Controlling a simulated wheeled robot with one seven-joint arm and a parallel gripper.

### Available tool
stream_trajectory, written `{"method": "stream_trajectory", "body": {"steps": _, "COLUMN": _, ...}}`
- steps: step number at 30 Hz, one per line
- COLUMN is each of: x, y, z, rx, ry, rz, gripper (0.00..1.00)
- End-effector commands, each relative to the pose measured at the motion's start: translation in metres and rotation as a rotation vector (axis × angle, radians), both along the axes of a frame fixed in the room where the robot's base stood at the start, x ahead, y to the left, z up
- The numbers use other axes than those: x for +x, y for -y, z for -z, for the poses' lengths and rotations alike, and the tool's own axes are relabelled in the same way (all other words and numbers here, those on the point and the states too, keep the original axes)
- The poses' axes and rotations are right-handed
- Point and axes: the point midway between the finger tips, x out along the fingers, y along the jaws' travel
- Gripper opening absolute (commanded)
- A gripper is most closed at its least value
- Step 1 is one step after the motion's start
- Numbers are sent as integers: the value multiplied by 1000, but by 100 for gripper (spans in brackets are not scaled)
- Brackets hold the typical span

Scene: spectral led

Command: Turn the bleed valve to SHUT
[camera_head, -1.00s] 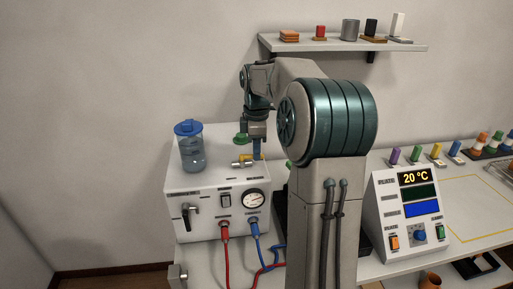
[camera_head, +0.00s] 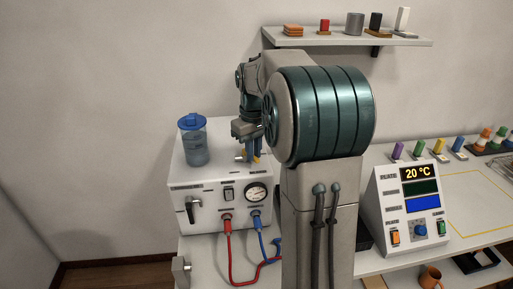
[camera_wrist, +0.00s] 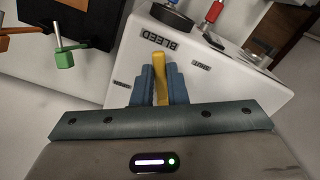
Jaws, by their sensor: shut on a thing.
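The bleed valve's yellow lever (camera_wrist: 159,75) stands on the white unit (camera_head: 205,172), next to the printed word BLEED. My gripper (camera_wrist: 160,82) is shut on the lever, with a blue finger on each side of it. The SHUT label (camera_wrist: 202,64) is to the right of the lever in the wrist view. Another label (camera_wrist: 122,85), too blurred to read, is on the left. The lever points up in the wrist view, between the two labels. In the head view my gripper (camera_head: 249,150) is low over the unit's top and mostly hides the valve.
A blue-lidded jar (camera_head: 194,142) stands left of my gripper on the unit. A gauge (camera_head: 257,193) and red (camera_head: 229,250) and blue (camera_head: 257,232) hoses are on its front. A display console (camera_head: 408,210) stands to the right. A shelf (camera_head: 350,40) hangs behind.

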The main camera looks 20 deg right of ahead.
Motion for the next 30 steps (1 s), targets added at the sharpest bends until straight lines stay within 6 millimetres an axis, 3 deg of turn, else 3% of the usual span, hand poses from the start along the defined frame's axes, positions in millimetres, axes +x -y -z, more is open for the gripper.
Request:
{"method": "stream_trajectory", "body": {"steps": 15, "x": 0, "y": -18, "z": -1, "rx": 0, "ry": 0, "rz": 396, "gripper": 0}}
{"method": "stream_trajectory", "body": {"steps": 30, "x": 1, "y": -23, "z": 0, "rx": 0, "ry": 0, "rz": 514, "gripper": 0}}
